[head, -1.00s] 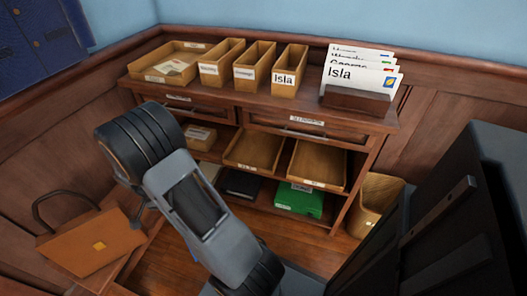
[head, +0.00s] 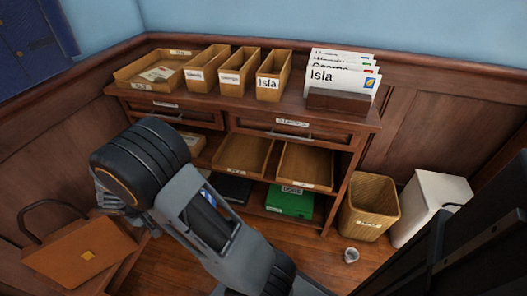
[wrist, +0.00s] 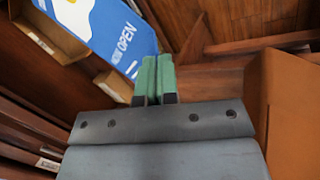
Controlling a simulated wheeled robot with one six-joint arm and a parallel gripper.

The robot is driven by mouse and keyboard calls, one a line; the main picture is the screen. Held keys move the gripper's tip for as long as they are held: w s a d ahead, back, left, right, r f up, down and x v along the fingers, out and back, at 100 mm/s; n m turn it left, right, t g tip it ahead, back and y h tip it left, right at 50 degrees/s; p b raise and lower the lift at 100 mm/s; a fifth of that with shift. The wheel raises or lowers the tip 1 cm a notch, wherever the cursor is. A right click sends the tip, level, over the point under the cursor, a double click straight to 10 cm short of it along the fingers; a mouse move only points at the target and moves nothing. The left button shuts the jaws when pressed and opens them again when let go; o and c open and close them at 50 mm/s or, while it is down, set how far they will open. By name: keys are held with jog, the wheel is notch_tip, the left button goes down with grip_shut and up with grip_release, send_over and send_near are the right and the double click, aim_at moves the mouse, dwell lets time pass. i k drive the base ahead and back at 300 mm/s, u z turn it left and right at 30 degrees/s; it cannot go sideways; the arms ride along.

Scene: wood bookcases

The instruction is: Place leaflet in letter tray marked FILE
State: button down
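A blue and white leaflet (wrist: 105,28) with the word OPEN shows large in the wrist view. Its near end meets the green fingertips of my gripper (wrist: 157,78), which are close together and appear shut on it. The leaflet hangs in front of the shelf trays. In the head view a bit of blue, likely the leaflet (head: 208,197), shows through a gap in my arm; my gripper is hidden there. Two open wooden letter trays, left (head: 216,167) and right (head: 328,179), sit on the middle shelf. Their labels are too small to read, so I cannot tell which says FILE.
On the bookcase top stand a wide tray (head: 124,77), several narrow boxes including one marked Isla (head: 268,84), and a card holder (head: 340,102). Below are a green box (head: 290,204) and a black item (head: 236,188). A basket (head: 368,208), white bin (head: 432,200) and bag (head: 75,250) stand around.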

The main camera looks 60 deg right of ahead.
aim_at(245, 156)
jog(key=z, duration=1.7)
jog(key=k, duration=1.75)
jog(key=u, duration=0.4)
jog(key=i, duration=2.15)
jog(key=z, duration=0.05)
